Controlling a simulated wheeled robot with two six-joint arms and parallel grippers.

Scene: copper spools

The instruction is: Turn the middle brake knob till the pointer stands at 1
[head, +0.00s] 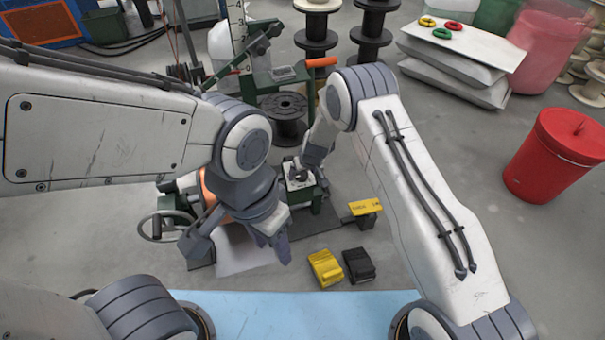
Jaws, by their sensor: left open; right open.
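A small pale panel (301,182) sits on a green machine block in the middle of the head view, and this is the likely place of the brake knobs. The knobs, pointer and numbers are too small or covered to read. My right gripper (299,173) reaches down over this panel with open fingers; I cannot tell whether it touches a knob. My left gripper (272,243) is open and empty, lower and to the left of the panel, above a pale sheet (243,254) on the floor.
A yellow pedal (325,268) and a black pedal (357,265) lie below the panel. A yellow plate (365,207) stands right of it. A handwheel (160,228) is at left, a dark spool (288,112) behind. A red bin (553,160) stands far right.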

